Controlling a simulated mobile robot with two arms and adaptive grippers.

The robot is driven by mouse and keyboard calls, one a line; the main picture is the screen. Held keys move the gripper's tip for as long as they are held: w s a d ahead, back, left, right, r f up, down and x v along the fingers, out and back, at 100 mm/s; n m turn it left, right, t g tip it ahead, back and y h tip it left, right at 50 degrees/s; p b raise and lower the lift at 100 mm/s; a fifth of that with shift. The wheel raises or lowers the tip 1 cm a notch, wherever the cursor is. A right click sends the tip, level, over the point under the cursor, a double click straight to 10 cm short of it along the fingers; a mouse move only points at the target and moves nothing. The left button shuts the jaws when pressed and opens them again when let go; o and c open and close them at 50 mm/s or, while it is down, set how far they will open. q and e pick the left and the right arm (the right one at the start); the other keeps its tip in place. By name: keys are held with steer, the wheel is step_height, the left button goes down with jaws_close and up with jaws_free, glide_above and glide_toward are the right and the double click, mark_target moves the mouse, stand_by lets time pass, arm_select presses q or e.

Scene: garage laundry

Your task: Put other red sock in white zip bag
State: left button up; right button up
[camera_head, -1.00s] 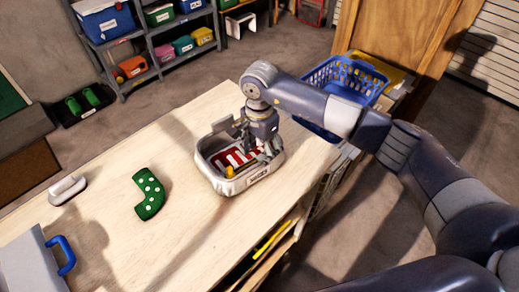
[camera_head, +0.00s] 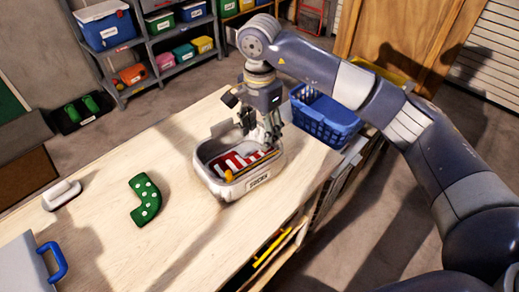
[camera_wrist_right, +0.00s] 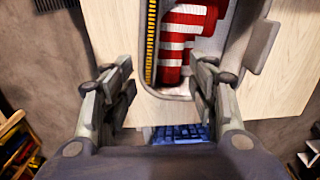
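The white zip bag (camera_head: 226,190), with a label on its front, sits open on the wooden table. Red-and-white striped sock fabric (camera_head: 240,161) lies inside it, also seen in the right wrist view (camera_wrist_right: 182,45). I cannot tell whether this is one sock or two. A yellow zip strip (camera_wrist_right: 151,40) runs along one side of the bag opening. My right gripper (camera_head: 258,132) hangs just above the bag's far side. In the right wrist view its fingers (camera_wrist_right: 165,85) are spread apart with nothing between them. My left gripper is not in view.
A green dotted sock (camera_head: 147,199) lies left of the bag. A white brush-like object (camera_head: 62,194) and a grey box with a blue handle (camera_head: 35,268) are farther left. A blue basket (camera_head: 325,120) stands beyond the table's right end. Bare tabletop surrounds the bag.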

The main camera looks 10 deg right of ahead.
step_height(320, 180, up, 3)
steer(key=shift+r, duration=0.15)
stand_by(1.0)
